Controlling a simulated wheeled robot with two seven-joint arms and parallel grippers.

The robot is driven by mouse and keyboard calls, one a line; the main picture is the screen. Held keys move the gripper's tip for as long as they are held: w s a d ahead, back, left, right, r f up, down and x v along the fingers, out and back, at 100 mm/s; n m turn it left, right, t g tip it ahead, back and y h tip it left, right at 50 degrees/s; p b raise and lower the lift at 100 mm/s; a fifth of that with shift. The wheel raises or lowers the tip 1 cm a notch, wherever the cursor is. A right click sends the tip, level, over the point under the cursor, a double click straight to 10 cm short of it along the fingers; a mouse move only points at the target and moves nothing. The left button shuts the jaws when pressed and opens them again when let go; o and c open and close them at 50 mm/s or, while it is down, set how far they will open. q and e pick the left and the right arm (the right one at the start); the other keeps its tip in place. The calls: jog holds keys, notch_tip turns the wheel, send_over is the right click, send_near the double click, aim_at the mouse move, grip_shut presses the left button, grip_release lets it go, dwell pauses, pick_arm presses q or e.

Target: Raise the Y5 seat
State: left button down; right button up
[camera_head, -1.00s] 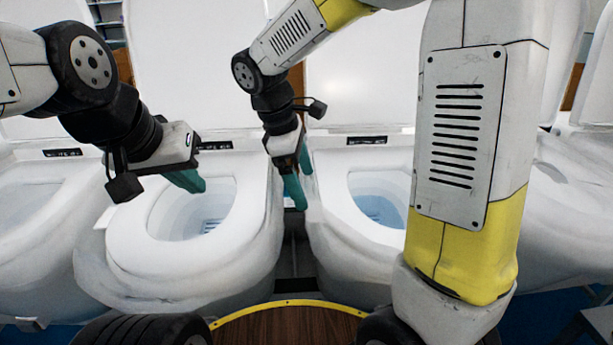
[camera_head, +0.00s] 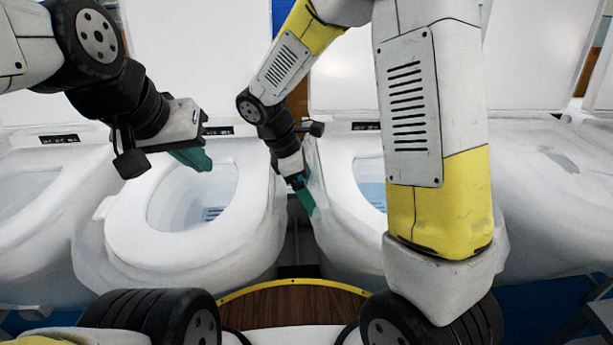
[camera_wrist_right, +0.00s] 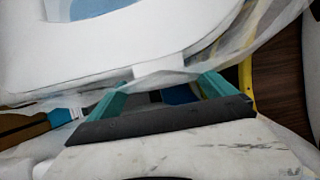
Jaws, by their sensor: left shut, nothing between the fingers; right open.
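Two toilets stand in the middle of the head view, lids up and seat rings down. The left one's seat (camera_head: 128,220) is in clear view. The right one's seat (camera_head: 338,180) is partly hidden behind my right arm. No Y5 mark is readable. My right gripper (camera_head: 306,198) is in the gap between them, at the right toilet's left side. In the right wrist view, this gripper (camera_wrist_right: 160,94) is open, and a small white tab (camera_wrist_right: 162,72) at the seat's edge shows between and beyond its teal fingers. Contact is unclear. My left gripper (camera_head: 196,160) is shut and empty above the left toilet's bowl.
More toilets stand close at the far left (camera_head: 35,210) and far right (camera_head: 555,190). Translucent wrapping hangs around the bowls. The raised lids (camera_head: 200,60) form a wall behind. The gap between the two middle toilets is narrow.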

grip_shut()
jog(key=w+r+g, duration=0.3)
jog(key=r, duration=0.5)
jog(key=w+r+n+g, duration=0.1)
jog(key=w+r+g, duration=0.2)
jog(key=r, duration=0.5)
jog(key=shift+w+g, duration=0.25)
jog(key=shift+g, duration=0.05)
